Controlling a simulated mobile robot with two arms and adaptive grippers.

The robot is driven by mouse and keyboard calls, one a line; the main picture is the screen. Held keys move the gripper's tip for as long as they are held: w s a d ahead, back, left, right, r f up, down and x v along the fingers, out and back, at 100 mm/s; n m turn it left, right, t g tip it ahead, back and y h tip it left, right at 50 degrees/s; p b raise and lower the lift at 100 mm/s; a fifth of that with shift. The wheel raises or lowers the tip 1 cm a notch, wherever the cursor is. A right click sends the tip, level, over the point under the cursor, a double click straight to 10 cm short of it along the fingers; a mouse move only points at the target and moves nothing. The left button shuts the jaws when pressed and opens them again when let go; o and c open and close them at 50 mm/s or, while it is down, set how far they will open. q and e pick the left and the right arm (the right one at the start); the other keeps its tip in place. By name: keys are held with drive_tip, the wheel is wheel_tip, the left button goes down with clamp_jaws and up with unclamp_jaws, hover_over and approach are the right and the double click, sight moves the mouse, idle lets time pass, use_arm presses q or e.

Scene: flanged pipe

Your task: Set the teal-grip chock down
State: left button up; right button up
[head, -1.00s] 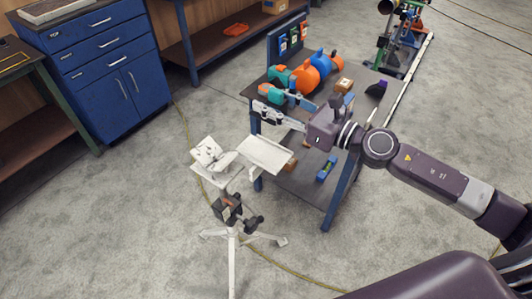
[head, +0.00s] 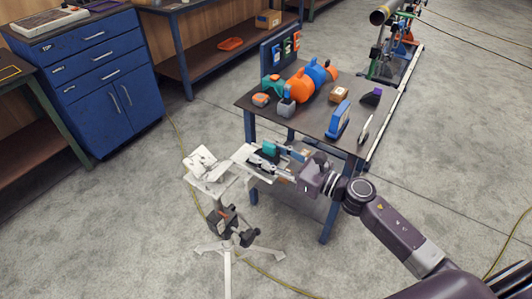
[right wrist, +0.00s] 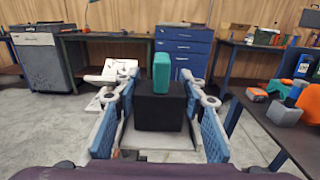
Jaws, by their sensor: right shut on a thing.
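The teal-grip chock is a black block with an upright teal grip (head: 269,149); it also shows in the right wrist view (right wrist: 160,108). My right gripper (head: 272,160) is shut on the black block, with one blue-padded finger at each side. The chock is at the white plate (head: 241,155) of the stand, beside the work table. The gripper and chock hide part of the plate, and I cannot tell whether the block touches it. My left gripper is not in view.
A white cradle (head: 205,167) stands left of the plate, on a tripod stand (head: 228,249). The work table (head: 312,117) on the right holds an orange and blue object (head: 306,80), a blue case (head: 339,118) and small blocks. A blue cabinet (head: 105,90) stands behind left.

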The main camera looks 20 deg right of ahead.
drive_tip(key=shift+f, duration=0.15)
drive_tip(key=o, duration=1.3)
drive_tip(key=shift+r, duration=0.35)
drive_tip(key=b+v, duration=0.4)
drive_tip(key=v, duration=0.8)
drive_tip(key=shift+f, duration=0.15)
